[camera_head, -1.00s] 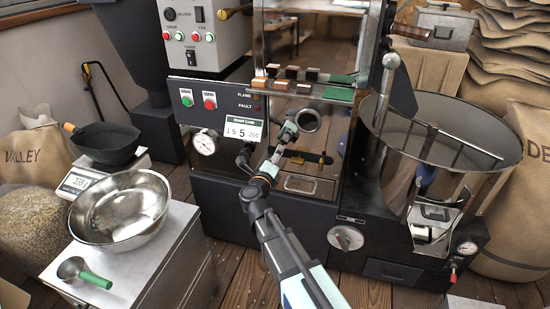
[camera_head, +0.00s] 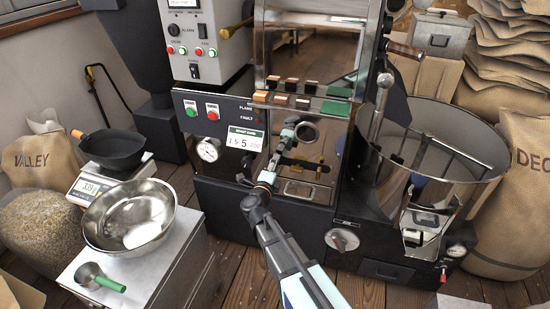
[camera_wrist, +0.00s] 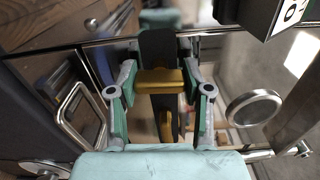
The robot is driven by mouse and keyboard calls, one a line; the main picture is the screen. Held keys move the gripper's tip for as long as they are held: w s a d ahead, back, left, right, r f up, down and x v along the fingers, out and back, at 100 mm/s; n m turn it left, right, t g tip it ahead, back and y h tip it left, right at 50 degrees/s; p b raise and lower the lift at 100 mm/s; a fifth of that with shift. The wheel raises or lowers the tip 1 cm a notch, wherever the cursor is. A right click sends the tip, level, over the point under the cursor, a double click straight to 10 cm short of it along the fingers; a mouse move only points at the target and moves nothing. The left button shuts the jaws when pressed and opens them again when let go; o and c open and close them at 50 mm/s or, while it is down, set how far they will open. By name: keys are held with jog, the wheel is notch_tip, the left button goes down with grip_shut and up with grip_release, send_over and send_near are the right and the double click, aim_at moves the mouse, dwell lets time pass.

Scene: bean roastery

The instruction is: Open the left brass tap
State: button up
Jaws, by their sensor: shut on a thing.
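In the wrist view, a brass tap handle (camera_wrist: 160,80) shows as a short yellow bar on a dark upright piece, with more brass below it. My gripper (camera_wrist: 161,88) is closed around it, with one green-padded finger on each side of the bar. In the head view, my gripper (camera_head: 284,145) is at the polished front of the roaster (camera_head: 312,188), under the round port. My fingers and wrist hide most of the tap there. I cannot tell from these views how far the handle is turned.
The cooling bin (camera_head: 440,120) stands at right. A steel bowl (camera_head: 128,215) and a green-handled scoop (camera_head: 100,279) sit on the cabinet at left.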

jog(key=shift+w+n+p, duration=0.1)
jog(key=shift+n+p, duration=0.2)
jog(key=shift+n, duration=0.2)
jog(key=o, duration=1.2)
jog(key=shift+c, duration=0.2)
jog(key=v, duration=1.2)
